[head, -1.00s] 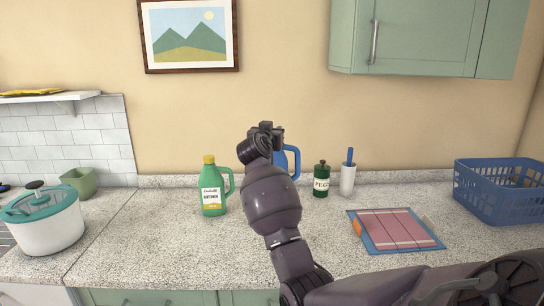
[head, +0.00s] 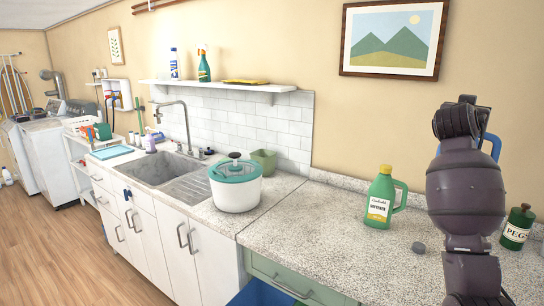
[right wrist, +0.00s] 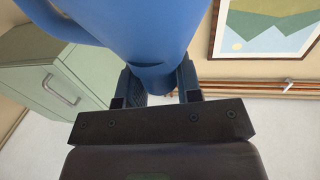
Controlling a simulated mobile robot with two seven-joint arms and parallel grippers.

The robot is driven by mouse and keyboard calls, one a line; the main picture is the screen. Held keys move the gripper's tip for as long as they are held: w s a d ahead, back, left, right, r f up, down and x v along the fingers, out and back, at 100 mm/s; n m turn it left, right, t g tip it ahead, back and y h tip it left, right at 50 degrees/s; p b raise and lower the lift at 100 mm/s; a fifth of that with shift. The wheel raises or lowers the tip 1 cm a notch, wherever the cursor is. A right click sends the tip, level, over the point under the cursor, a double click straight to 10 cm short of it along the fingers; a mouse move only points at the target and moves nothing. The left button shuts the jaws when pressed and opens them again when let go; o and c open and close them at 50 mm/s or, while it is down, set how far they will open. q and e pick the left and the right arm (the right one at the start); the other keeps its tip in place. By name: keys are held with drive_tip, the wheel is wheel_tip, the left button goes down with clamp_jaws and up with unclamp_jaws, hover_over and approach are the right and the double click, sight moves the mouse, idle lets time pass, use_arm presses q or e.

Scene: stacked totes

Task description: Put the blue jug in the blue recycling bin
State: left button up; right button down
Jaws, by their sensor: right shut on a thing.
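The blue jug (right wrist: 150,35) fills the top of the right wrist view, between the two fingers of my right gripper (right wrist: 153,90), which is shut on it. In the head view most of the jug is hidden behind my right arm; only part of its blue handle (head: 492,146) shows beside my right gripper (head: 462,120). A blue open-topped shape, seemingly the blue recycling bin (head: 262,294), shows at the bottom edge below the counter, mostly cut off. My left gripper is not in view.
A green softener jug (head: 380,200) stands on the counter (head: 315,225), with a small grey round object (head: 418,248) near it. A green pegs tin (head: 517,230) is at the right. A white pot with a teal lid (head: 235,185) stands by the sink (head: 165,172).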

drive_tip(key=shift+n+t+y, duration=0.6)
drive_tip(key=shift+t, duration=0.1)
drive_tip(key=a, duration=0.2)
drive_tip(key=a+r, duration=0.1)
drive_tip(key=a, duration=0.1)
drive_tip(key=shift+s+r, duration=0.1)
drive_tip(key=s+a+f+n+t+y, duration=0.2)
drive_tip(key=a+f+n+y, duration=0.15)
drive_tip(key=a+f, duration=0.4)
drive_tip(key=s+a+f+n+t+y, duration=0.2)
drive_tip(key=a+f+y, duration=0.25)
drive_tip(key=a, duration=0.65)
drive_tip(key=s+a+f+n+y, duration=0.1)
drive_tip(key=s+a+f, duration=0.2)
drive_tip(key=s+f, duration=0.2)
drive_tip(key=s+a+f+n+y, duration=0.1)
drive_tip(key=s+f, duration=0.4)
drive_tip(key=f, duration=0.5)
drive_tip(key=s+a+f+n+t+y, duration=0.1)
drive_tip(key=s+a+f+y, duration=0.1)
drive_tip(key=s+a+f, duration=0.3)
wheel_tip(320, 180, down, 4)
drive_tip(key=shift+a+r+y, duration=0.15)
drive_tip(key=shift+a+y, duration=0.05)
drive_tip(key=shift+y, duration=0.1)
drive_tip(key=shift+w+r, duration=0.1)
